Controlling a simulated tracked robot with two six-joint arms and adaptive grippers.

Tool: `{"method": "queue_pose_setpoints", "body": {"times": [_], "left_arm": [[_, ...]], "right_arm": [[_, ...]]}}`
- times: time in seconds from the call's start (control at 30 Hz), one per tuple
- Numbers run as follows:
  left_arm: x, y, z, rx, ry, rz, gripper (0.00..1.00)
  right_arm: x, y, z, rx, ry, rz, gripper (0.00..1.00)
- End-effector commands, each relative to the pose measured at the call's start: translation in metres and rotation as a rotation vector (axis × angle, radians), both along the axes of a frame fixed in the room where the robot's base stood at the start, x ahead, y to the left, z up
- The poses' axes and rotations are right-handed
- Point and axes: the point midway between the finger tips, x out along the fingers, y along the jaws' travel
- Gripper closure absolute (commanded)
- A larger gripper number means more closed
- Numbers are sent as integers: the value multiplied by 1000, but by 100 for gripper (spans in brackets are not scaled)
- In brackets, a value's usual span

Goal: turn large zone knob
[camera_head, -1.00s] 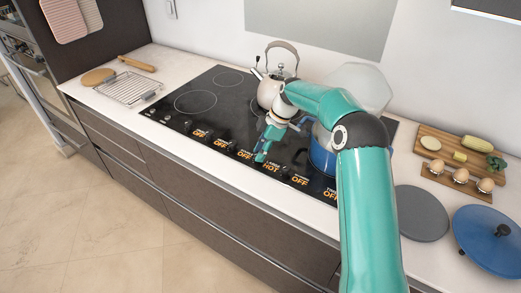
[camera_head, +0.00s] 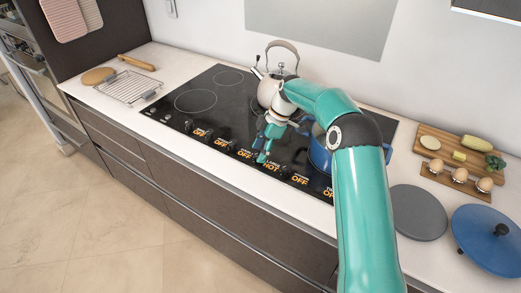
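The black cooktop (camera_head: 196,101) has a row of knobs along its front edge, with lit labels beside them. One label reads HOT (camera_head: 271,167); the others read OFF, such as the one at the left end (camera_head: 199,133). Which knob is the large zone knob is not clear to me. My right gripper (camera_head: 263,156) points down at the front edge, close to the knob by the HOT label. It partly hides that knob; I cannot tell whether it touches it or whether its fingers are open or shut. My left gripper is not in view.
A kettle (camera_head: 277,78) stands on the cooktop behind my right gripper. A blue pot (camera_head: 320,157) is partly hidden by my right arm. A wire rack (camera_head: 128,88) lies at the left; a grey round mat (camera_head: 418,213), blue lid (camera_head: 490,238) and food board (camera_head: 470,157) are at the right.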

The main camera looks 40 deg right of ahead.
Motion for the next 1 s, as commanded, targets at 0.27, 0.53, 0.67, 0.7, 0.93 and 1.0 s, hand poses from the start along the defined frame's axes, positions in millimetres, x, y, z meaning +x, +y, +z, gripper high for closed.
{"method": "queue_pose_setpoints", "body": {"times": [0.27,0.53,0.67,0.7,0.93,1.0], "left_arm": [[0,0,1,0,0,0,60],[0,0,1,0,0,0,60],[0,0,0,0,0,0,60],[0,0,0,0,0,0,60],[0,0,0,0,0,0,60],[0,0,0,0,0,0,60]], "right_arm": [[-1,-1,1,0,2,0,45],[-5,-13,33,-2,-2,-2,45],[-8,-23,58,-2,-3,-2,45],[-9,-27,66,-2,-2,-2,45],[-14,-39,98,-1,1,-1,45],[-15,-41,103,-1,1,-1,45]]}}
